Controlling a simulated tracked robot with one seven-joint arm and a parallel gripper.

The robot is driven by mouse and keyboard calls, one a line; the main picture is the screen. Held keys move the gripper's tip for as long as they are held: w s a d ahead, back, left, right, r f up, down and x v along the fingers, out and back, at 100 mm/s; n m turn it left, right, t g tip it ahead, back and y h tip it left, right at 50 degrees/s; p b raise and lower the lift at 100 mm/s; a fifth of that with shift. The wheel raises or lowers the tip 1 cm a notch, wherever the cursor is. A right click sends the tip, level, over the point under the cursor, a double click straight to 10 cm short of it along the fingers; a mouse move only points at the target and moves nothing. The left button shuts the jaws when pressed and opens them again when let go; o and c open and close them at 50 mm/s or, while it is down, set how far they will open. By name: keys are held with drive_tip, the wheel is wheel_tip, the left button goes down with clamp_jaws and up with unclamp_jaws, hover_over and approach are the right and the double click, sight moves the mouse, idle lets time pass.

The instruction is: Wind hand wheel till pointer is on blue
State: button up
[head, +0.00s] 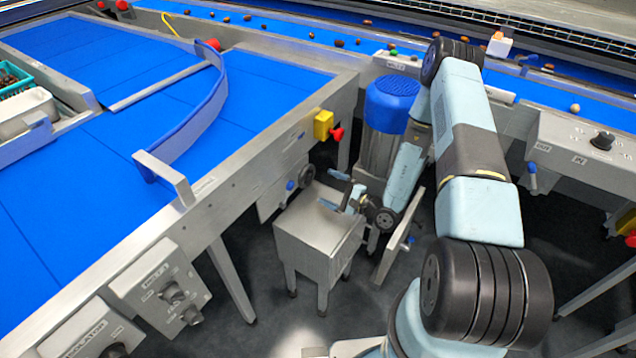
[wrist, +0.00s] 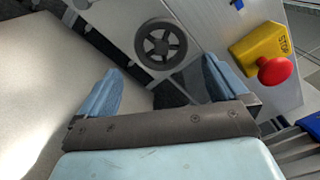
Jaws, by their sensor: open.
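The black spoked hand wheel (wrist: 161,44) is mounted on the grey side panel of the machine in the wrist view. It also shows small and dark under the conveyor frame in the head view (head: 307,176). My gripper (wrist: 161,78) is open and empty, its two blue fingers pointing towards the panel with the wheel between and beyond them. They appear apart from the wheel. In the head view my gripper (head: 335,190) is above the grey stand, to the right of the wheel. I cannot make out the pointer or a blue mark on a scale in either view.
A yellow stop box (wrist: 256,42) with a red button (wrist: 275,70) is right of the wheel. A grey stand (head: 318,240) is below my gripper. A blue-topped motor (head: 391,100) stands behind my arm. Blue belts (head: 90,60) lie left.

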drive_tip(key=shift+v, duration=1.95)
drive_tip(key=s+a+r+n+g, duration=0.15)
drive_tip(key=r+n+g, duration=0.25)
drive_tip(key=r, duration=0.5)
drive_tip(key=s+a+r+n+g, duration=0.1)
drive_tip(key=s+r+n+g, duration=0.3)
drive_tip(key=r, duration=0.6)
drive_tip(key=s+a+r+n+g, duration=0.15)
drive_tip(key=r+n+g, duration=0.3)
drive_tip(key=r, duration=0.45)
drive_tip(key=s+d+r+n+t+h, duration=0.1)
drive_tip(key=s+d+r+t+h, duration=0.2)
drive_tip(key=s+d+r+h, duration=0.4)
drive_tip(key=s+d+r+t+h, duration=0.4)
drive_tip(key=s+d+r+h, duration=0.3)
drive_tip(key=s+r, duration=0.4)
drive_tip(key=shift+s+r+n, duration=0.2)
drive_tip(key=shift+r+n, duration=0.15)
drive_tip(key=shift+r, duration=1.8)
